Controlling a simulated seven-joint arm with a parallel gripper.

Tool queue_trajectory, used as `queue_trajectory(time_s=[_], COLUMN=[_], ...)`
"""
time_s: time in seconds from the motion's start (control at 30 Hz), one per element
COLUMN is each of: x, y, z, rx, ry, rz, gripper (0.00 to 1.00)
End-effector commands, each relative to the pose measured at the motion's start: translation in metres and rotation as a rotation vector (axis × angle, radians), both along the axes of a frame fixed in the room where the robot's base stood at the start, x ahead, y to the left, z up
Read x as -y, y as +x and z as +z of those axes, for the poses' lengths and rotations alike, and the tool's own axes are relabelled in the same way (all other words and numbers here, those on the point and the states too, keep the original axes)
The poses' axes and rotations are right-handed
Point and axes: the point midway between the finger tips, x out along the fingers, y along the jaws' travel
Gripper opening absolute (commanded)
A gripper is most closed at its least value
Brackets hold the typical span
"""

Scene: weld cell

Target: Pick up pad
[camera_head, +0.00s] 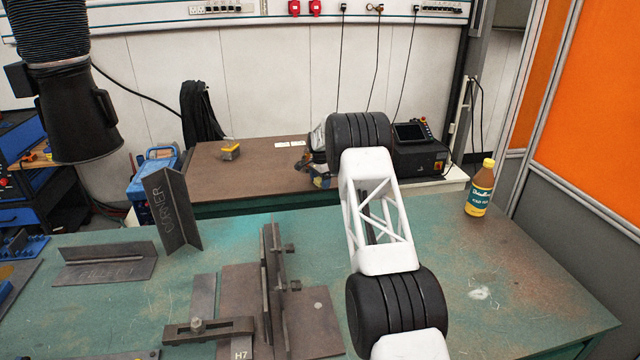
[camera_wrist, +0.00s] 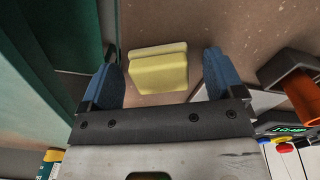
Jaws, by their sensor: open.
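The pad (camera_wrist: 158,70) is a pale yellow block with a raised ridge along its far edge, resting on a brown surface in the wrist view. My gripper (camera_wrist: 164,72) has its two blue fingers apart, one to each side of the pad, with visible gaps. Nothing is held. In the head view my gripper (camera_head: 318,172) is small and partly hidden by my arm, over the brown back table (camera_head: 245,178). I cannot make out the pad beneath it there.
A yellow and grey item (camera_head: 230,150) lies farther left on the back table. A black machine (camera_head: 420,150) stands right of my arm. An orange-handled object (camera_wrist: 295,85) lies close right of the fingers. A bottle (camera_head: 480,190) and steel fixtures (camera_head: 272,290) occupy the green table.

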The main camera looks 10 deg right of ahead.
Motion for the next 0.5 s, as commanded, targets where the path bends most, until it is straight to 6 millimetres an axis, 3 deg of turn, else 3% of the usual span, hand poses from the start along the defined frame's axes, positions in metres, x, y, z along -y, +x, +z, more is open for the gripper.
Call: queue_trajectory(time_s=[0.27,0.5], x=[0.0001,0.0000], y=[0.0001,0.0001], z=[0.0003,0.0003], rx=[0.000,0.000], ry=[0.000,0.000], rz=[0.000,0.000], gripper=[0.86,0.49])
